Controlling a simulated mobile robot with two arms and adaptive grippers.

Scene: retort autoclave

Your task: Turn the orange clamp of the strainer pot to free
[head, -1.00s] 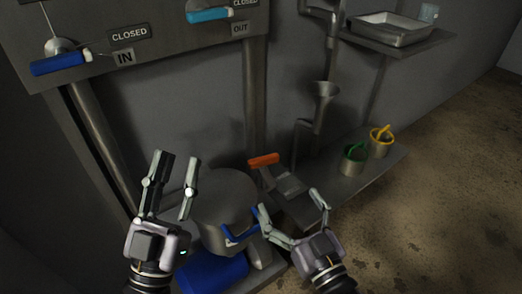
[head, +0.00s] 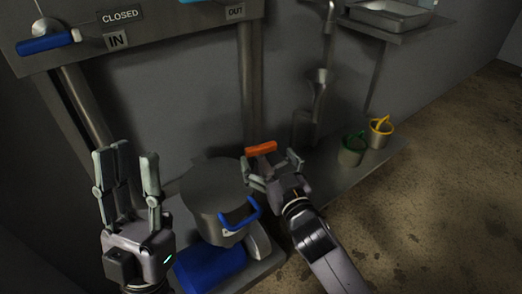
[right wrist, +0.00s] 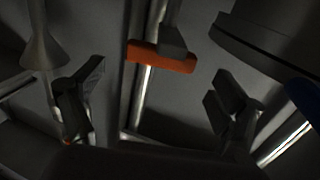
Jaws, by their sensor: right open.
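The grey strainer pot (head: 212,190) with a blue handle (head: 240,214) stands on the low bench; its rim also shows in the right wrist view (right wrist: 270,40). The orange clamp (head: 261,148) is a short bar to the right of the pot. It shows in the right wrist view (right wrist: 162,57), ahead of and between the spread fingers. My right gripper (head: 273,168) is open just in front of the clamp, apart from it as far as I can tell. My left gripper (head: 128,172) is open and empty, left of the pot.
A blue object (head: 209,267) lies in front of the pot. A funnel (head: 317,82) rises behind. A panel with a blue lever (head: 45,44) is at upper left.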

